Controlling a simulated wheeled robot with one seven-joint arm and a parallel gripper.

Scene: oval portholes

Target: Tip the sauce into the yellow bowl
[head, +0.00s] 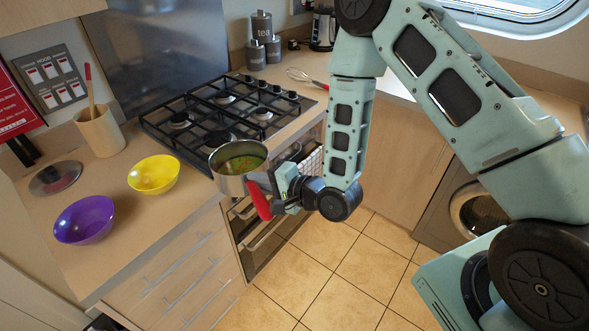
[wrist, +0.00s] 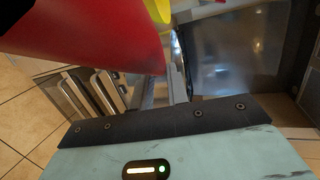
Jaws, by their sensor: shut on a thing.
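A steel saucepan (head: 238,166) with a red handle (head: 259,201) holds greenish-orange sauce (head: 240,160). It is held in the air in front of the hob, roughly upright. My gripper (head: 271,187) is shut on the saucepan at its handle side; the exact grip is partly hidden. In the wrist view the red handle (wrist: 90,35) fills the upper left, close to the camera. The yellow bowl (head: 154,174) stands on the counter to the left of the saucepan, apart from it. A bit of yellow (wrist: 158,10) shows at the top of the wrist view.
A purple bowl (head: 85,220) stands in front of the yellow bowl. A glass lid (head: 55,178) and a utensil pot (head: 99,131) are at the left. The black hob grates (head: 205,118) lie behind the saucepan; a whisk (head: 305,78) lies beyond. The floor (head: 330,285) is clear.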

